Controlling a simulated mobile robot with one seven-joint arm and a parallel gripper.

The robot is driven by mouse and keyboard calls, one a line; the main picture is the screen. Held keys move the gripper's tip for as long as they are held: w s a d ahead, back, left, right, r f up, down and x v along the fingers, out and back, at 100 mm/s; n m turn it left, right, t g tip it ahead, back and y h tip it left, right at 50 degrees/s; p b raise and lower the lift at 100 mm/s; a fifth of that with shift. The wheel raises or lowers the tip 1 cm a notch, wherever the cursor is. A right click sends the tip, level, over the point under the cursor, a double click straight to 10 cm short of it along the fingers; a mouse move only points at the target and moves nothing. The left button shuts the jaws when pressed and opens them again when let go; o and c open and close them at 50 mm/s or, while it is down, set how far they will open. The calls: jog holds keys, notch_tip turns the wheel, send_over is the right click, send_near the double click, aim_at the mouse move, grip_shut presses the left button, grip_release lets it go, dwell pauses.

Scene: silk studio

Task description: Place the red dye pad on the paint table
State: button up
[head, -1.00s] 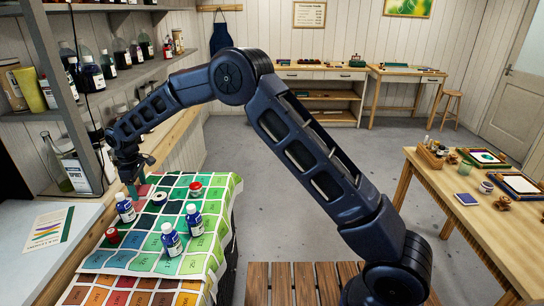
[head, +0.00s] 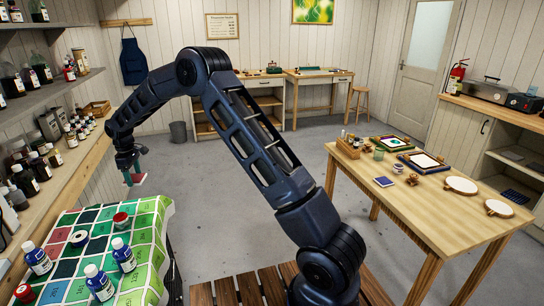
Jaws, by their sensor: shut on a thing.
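My gripper (head: 129,168) hangs at the left, past the far edge of the colour-chart table. It is shut on the red dye pad (head: 138,179), a small red and greenish block held in the air. The fingers hide part of it. The light wooden table (head: 445,222) on the right looks like the paint table. It stands well apart from my gripper. On it are a blue pad (head: 384,182), framed pieces and round white discs.
The colour-chart cloth (head: 150,226) at lower left bears several bottles and lids. Shelves of bottles line the left wall. Grey floor (head: 240,210) lies open between the two tables. A slatted wooden bench (head: 228,293) is at the bottom.

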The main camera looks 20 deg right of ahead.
jog(key=w+d+m, duration=0.1)
jog(key=w+d, duration=0.4)
jog(key=d, duration=0.6)
jog(key=w+d+r+m, duration=0.15)
jog(key=w+d, duration=0.35)
jog(key=d, duration=0.7)
jog(key=w+d+f+m, duration=0.1)
jog(key=w+d+m, duration=0.1)
jog(key=w+d, duration=0.65)
jog(key=s+d+r+m, duration=0.15)
jog(key=s+d, duration=0.25)
jog(key=d, duration=2.1)
jog(key=s+d+m, duration=0.3)
jog(key=s+d, duration=0.1)
jog(key=d, duration=2)
jog(key=m, duration=0.7)
send_over(400, 197)
notch_tip(400, 197, down, 19)
jog(key=shift+d+r, duration=0.1)
jog(key=shift+d, duration=0.05)
